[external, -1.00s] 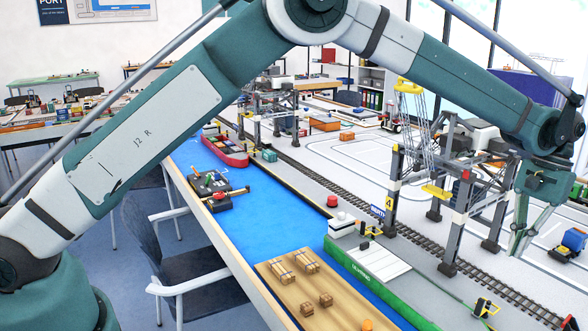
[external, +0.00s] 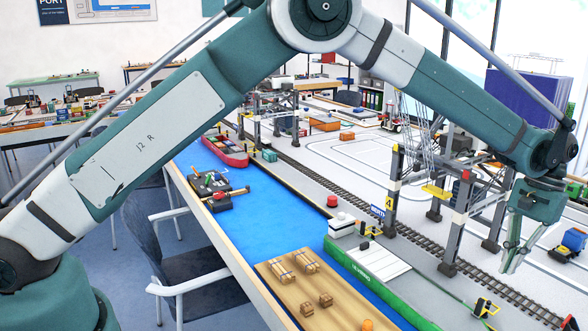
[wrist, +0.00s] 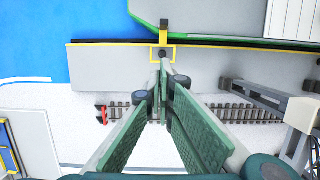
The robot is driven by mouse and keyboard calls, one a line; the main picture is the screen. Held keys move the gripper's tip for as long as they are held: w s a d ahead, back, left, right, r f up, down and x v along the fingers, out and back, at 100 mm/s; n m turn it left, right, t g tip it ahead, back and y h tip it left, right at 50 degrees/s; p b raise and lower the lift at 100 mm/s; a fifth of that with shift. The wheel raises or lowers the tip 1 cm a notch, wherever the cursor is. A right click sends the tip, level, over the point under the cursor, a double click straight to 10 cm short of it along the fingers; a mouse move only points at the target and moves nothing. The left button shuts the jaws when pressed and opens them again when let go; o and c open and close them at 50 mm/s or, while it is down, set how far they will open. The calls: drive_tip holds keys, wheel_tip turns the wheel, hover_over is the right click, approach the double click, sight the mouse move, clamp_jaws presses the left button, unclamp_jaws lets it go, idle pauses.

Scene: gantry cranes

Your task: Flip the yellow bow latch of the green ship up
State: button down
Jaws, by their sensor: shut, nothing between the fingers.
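The green ship (external: 395,288) lies along the quay in the external view. Its grey deck with a green edge (wrist: 225,40) is at the top of the wrist view. The yellow bow latch (external: 485,307) shows near the ship's front end, with dark parts. In the wrist view a yellow frame (wrist: 174,53) around a dark knob lies just beyond my fingertips, joined to a post on the deck edge. My gripper (wrist: 163,67) is shut and empty, pointing at this frame. In the external view my gripper (external: 508,268) hangs above and behind the latch. I cannot tell whether they touch.
A railway track (external: 440,265) runs along the quay behind the ship. Crane legs (external: 453,235) stand close left of my gripper; a grey beam (wrist: 255,97) shows at right in the wrist view. A blue truck (external: 568,243) stands on the right. Blue water (wrist: 60,40) is open.

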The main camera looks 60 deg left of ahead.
drive_tip(key=s+f, duration=0.5)
drive_tip(key=shift+s, duration=0.15)
idle(0.3)
